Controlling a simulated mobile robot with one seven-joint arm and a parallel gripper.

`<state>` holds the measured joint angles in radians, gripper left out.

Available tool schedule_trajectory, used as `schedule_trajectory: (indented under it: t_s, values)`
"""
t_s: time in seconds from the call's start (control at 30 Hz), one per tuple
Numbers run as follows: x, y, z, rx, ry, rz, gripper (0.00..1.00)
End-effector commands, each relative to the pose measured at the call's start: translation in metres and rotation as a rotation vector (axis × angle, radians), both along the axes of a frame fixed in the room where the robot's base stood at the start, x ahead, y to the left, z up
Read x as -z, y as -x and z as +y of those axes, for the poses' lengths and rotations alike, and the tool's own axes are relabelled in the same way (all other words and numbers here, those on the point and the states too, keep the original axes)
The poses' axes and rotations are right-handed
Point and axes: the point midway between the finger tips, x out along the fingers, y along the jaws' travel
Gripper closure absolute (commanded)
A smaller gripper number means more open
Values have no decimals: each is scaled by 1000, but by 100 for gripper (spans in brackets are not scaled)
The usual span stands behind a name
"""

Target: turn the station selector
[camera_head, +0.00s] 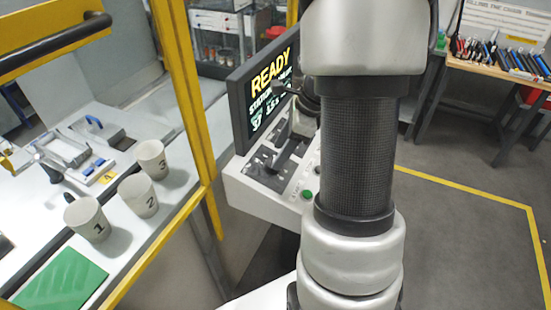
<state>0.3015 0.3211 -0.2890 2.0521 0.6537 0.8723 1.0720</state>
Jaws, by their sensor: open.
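The control console (237,184) stands at the centre, with a sloped light top and dark panels. Its screen (266,92) reads READY, with a station line partly cut off by my arm. My gripper (277,158) shows beside my arm, dark fingers pointing down over the console's dark panel. It is open, and I see nothing held between the fingers. I cannot make out the station selector clearly; it may be among the dark parts around the fingers or behind my arm. Whether the fingers touch anything cannot be told.
A green button (307,195) is on the console's near edge. Yellow frame posts (181,75) stand at left, beside a bench with mugs numbered 1 (87,219), 2 (138,197) and 3 (150,160) and a green mat (61,280). A tool table (492,66) stands back right; the floor before it is clear.

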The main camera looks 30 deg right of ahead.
Motion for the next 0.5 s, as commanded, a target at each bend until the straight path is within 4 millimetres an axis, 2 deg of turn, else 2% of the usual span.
schedule_trajectory:
  t_s: [0.1,0.2,0.5]
  values:
    - [19,-3,6,0,-1,3,50]
    - [28,-6,9,-1,0,2,50]
    - [35,-8,12,-1,0,0,50]
